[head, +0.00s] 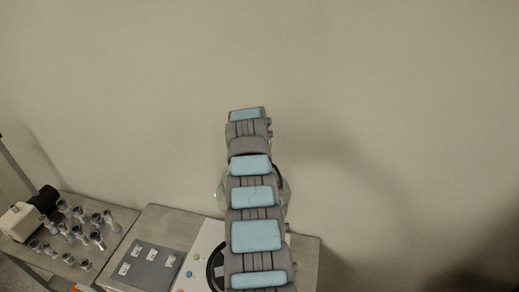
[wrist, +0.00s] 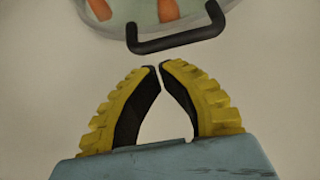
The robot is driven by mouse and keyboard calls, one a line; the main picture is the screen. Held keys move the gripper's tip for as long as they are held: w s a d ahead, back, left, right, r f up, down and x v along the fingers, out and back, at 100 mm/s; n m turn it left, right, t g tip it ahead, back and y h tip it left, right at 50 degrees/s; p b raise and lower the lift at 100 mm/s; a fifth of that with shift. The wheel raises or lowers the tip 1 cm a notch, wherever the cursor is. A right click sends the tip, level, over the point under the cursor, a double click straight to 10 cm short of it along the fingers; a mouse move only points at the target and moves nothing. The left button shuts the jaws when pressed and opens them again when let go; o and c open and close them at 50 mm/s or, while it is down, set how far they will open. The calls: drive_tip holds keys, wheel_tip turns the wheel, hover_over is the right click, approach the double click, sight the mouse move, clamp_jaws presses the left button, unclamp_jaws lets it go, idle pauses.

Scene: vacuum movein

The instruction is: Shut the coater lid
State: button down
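The coater (head: 199,260) is a white body with coloured buttons and a black round opening, partly hidden by my arm in the head view. Its clear round lid (head: 220,195) appears raised behind my arm. In the wrist view the lid (wrist: 200,14) crosses the top, with its black bar handle (wrist: 180,43) below the rim. My gripper (wrist: 160,67) has yellow and black fingers with tips nearly meeting and nothing between them. The tips are just below the handle in that view, apart from it. The gripper is hidden in the head view.
A grey plate with small white pieces (head: 150,265) lies on the metal bench left of the coater. Farther left, a lower table holds several metal fittings (head: 78,233) and a black-and-white device (head: 22,220). A bare wall stands behind.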

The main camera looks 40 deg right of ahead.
drive_tip(key=shift+w+d+f, duration=0.15)
drive_tip(key=shift+d+f, duration=0.15)
drive_tip(key=shift+f, duration=0.3)
drive_tip(key=shift+a, duration=0.15)
idle(0.5)
drive_tip(key=shift+s+a+h, duration=0.3)
drive_tip(key=shift+a+t, duration=0.15)
drive_tip(key=shift+t, duration=0.15)
